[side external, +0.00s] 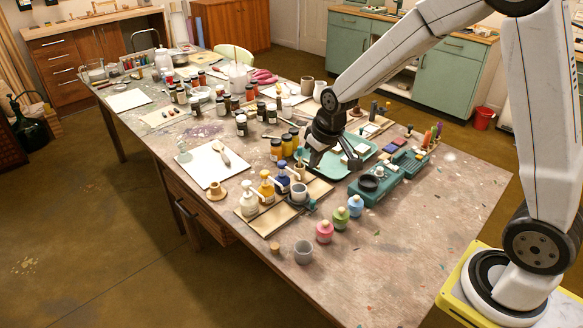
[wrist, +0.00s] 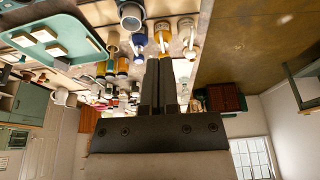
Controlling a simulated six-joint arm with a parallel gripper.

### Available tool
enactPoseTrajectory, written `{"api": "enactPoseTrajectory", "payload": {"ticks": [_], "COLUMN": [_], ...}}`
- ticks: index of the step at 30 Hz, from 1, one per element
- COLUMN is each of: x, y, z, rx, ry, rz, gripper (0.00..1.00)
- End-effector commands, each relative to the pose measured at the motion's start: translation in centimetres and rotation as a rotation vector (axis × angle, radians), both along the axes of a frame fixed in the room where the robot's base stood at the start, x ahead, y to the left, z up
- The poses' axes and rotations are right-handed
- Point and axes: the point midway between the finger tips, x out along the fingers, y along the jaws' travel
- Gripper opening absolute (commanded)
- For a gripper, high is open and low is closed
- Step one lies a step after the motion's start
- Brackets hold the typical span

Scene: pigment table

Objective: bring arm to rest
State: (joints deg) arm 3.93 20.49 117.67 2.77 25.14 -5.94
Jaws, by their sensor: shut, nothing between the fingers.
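My gripper (side external: 312,162) hangs above the table, between the row of bottles and the teal tray (side external: 371,157). In the wrist view its two dark fingers (wrist: 160,62) lie together, shut, with nothing between them. My arm reaches in from the right and bends down to it. Several bottles stand just in front of the gripper on a wooden board (side external: 317,189): a white one (side external: 249,199), a yellow one (side external: 266,186) and a blue one (side external: 283,179). Whether the fingers touch anything below is hard to tell.
A teal scale-like device (side external: 371,190) stands right of the gripper. Dark jars crowd behind. The table's front right is clear.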

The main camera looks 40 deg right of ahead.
Motion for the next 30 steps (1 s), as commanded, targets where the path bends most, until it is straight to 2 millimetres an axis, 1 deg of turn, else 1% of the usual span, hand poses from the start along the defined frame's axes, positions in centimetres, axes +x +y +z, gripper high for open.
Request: {"api": "enactPoseTrajectory", "payload": {"ticks": [1,9,12,15,18,21,30], "x": [-1.5,-9.5,-12.0,-13.9,-15.1,-15.6,-15.7], "y": [0.4,1.9,2.3,2.5,2.6,2.6,2.6], "z": [0.2,0.0,-0.2,-0.4,-0.6,-0.7,-0.7], "rx": [-0.001,-0.001,-0.001,-0.003,-0.003,-0.002,-0.002], "ry": [0.004,0.037,0.045,0.053,0.058,0.061,0.061], "rz": [0.002,0.005,0.005,0.007,0.007,0.006,0.006], "gripper": [0.0,0.0,0.0,0.0,0.0,0.0,0.0]}}
